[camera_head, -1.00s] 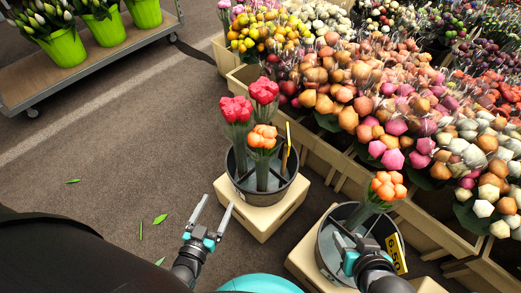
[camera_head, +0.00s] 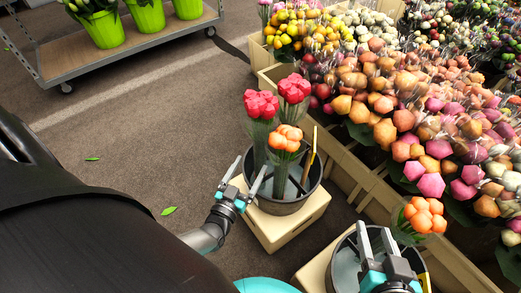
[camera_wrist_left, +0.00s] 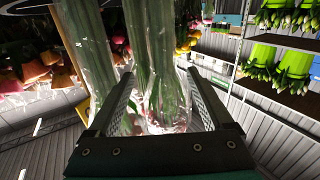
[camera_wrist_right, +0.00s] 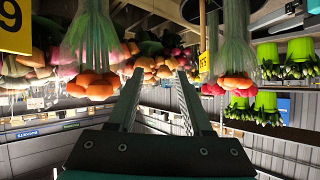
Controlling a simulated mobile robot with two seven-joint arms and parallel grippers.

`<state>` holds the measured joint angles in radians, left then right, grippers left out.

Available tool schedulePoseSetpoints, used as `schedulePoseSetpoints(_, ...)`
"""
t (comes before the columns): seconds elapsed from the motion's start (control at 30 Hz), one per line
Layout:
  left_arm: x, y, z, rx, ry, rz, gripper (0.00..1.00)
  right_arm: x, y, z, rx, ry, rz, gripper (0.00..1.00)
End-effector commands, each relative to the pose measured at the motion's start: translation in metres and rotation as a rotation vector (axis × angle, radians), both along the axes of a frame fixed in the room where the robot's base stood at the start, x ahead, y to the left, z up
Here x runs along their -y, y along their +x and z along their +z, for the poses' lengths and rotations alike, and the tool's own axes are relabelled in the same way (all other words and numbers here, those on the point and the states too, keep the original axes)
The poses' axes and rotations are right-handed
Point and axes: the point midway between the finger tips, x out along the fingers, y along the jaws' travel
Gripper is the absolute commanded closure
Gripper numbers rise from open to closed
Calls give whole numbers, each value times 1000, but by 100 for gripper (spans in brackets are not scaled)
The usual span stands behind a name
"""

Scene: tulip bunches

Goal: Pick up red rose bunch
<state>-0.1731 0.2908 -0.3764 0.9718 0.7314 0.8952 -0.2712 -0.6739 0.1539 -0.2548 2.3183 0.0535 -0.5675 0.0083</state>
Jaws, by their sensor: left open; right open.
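Two red bunches stand upright with an orange bunch (camera_head: 287,138) in a dark bucket (camera_head: 290,206): a left red bunch (camera_head: 261,104) and a right red bunch (camera_head: 294,88). My left gripper (camera_head: 251,163) is open at the bucket's left rim, close to the left red bunch's stems. In the left wrist view, wrapped green stems (camera_wrist_left: 165,60) show in front of and between the open fingers (camera_wrist_left: 160,74); contact is unclear. My right gripper (camera_head: 376,228) is open and empty over a second bucket (camera_head: 345,262), left of another orange bunch (camera_head: 424,215).
The buckets stand on pale crates (camera_head: 275,232). Crates of wrapped flowers (camera_head: 400,110) fill the right side. A trolley (camera_head: 110,60) with green pots stands at upper left. Floor between is mostly clear.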

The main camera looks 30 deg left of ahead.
Motion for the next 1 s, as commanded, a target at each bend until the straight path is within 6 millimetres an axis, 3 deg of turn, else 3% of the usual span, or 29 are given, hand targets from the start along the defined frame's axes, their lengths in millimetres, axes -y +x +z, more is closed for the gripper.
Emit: schedulePoseSetpoints(1.0,-15,71,7,0,1,0,15,-30,-8,24,355,225,-2,50)
